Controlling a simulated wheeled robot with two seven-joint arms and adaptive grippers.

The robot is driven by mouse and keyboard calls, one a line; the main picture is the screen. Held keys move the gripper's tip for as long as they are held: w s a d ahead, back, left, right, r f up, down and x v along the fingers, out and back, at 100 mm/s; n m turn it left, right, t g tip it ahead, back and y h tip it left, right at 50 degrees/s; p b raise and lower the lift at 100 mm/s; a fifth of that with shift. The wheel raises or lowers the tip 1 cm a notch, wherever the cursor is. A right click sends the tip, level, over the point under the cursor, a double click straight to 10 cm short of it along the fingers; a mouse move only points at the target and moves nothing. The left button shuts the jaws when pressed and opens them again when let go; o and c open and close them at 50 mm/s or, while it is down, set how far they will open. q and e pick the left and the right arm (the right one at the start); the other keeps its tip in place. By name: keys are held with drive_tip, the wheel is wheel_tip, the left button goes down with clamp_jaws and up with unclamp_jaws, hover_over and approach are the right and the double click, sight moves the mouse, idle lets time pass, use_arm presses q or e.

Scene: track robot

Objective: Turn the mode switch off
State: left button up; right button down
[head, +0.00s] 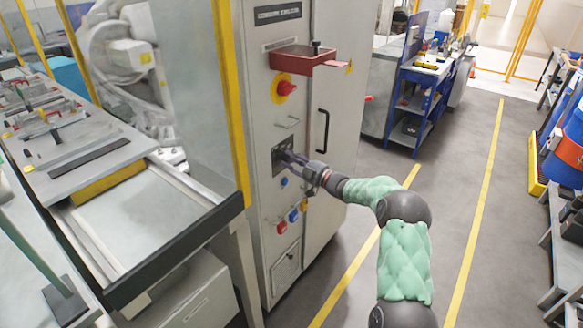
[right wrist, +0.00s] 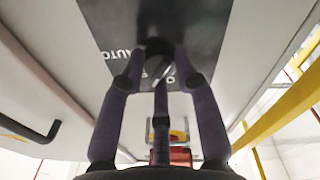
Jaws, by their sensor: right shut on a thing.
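The mode switch (right wrist: 158,68) is a dark round knob with a light pointer mark, on a dark plate (right wrist: 200,22) lettered AUTO left of the knob. In the head view this plate (head: 277,160) is on the front of the grey control cabinet (head: 255,95). My right gripper (head: 288,157) reaches it from the right. In the right wrist view the fingers of my right gripper (right wrist: 159,62) are shut on the knob, one on each side. They partly cover the lettering, and I cannot tell which position the pointer marks. My left gripper is not in view.
A black door handle (head: 323,131) is to the right. A yellow-edged clear panel (head: 232,100) stands left. Floor right of the cabinet is clear.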

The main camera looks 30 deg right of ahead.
drive_tip(key=shift+f+n+y+b, duration=0.15)
drive_tip(key=shift+n+b, duration=0.8)
drive_tip(key=shift+n, duration=0.55)
drive_tip(key=shift+f+n+y+b, duration=0.15)
drive_tip(key=shift+n+b, duration=0.8)
drive_tip(key=shift+n, duration=0.55)
drive_tip(key=shift+r, duration=0.1)
drive_tip(key=c, duration=0.9)
unclamp_jaws()
drive_tip(key=shift+d+r, duration=0.1)
drive_tip(key=v, duration=1.2)
drive_tip(key=shift+r, duration=0.1)
